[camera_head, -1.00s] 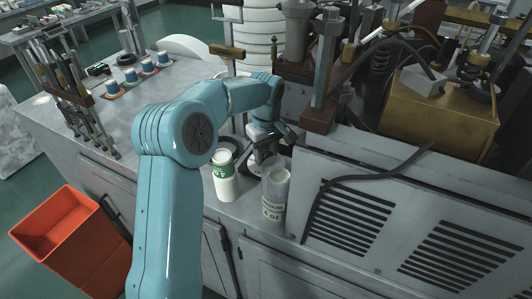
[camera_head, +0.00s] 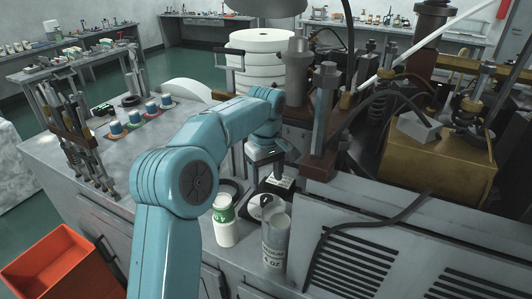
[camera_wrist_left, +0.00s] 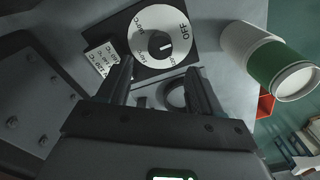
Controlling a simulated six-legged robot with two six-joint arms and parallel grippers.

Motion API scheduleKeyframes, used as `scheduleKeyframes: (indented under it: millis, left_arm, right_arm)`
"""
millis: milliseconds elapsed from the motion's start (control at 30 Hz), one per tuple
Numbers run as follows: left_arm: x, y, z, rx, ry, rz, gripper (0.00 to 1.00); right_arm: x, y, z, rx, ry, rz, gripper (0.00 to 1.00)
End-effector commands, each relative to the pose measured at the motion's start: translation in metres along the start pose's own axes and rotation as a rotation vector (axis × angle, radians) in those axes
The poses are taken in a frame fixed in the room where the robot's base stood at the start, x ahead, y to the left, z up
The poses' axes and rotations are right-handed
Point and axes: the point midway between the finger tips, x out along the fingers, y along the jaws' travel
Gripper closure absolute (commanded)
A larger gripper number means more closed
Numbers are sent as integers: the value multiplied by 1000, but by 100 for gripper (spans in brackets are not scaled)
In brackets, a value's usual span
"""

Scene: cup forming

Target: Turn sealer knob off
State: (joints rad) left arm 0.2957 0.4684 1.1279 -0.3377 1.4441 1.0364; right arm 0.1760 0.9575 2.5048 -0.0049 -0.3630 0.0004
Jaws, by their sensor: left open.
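The sealer knob is a round white dial (camera_wrist_left: 150,28) on a black plate, marked OFF on its right side, at the top of the left wrist view. In the head view the dial (camera_head: 267,203) is small and partly hidden behind the clear container. My left gripper (camera_wrist_left: 160,82) is open and empty, its two fingers pointing toward the dial's near edge, apart from it as far as I can tell. In the head view the left gripper (camera_head: 268,178) hangs just above and behind the dial. My right gripper is not in view.
A white and green container (camera_head: 225,218) and a clear container marked 4 OZ (camera_head: 275,243) stand close to the dial. The green-banded container also shows in the wrist view (camera_wrist_left: 268,60). A vented grey panel (camera_head: 400,245) and brown machine parts lie to the right.

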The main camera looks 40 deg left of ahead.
Motion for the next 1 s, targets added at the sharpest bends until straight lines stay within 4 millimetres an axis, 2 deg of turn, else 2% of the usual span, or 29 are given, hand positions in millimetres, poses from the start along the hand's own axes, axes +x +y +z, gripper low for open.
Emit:
scheduleKeyframes:
  millis: [33,100,200,333,500,1000]
  left_arm:
    - [-16,1,0,0,3,5,35]
    - [-34,1,0,0,2,4,35]
    - [-56,1,0,-1,2,3,35]
    - [-76,0,0,0,1,2,35]
    - [-86,0,0,1,0,0,35]
    - [-86,0,0,0,0,0,35]
  right_arm:
    - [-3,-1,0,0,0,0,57]
    - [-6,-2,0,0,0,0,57]
    - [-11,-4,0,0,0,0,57]
    - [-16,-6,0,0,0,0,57]
    - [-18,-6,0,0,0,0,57]
    - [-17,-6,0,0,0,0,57]
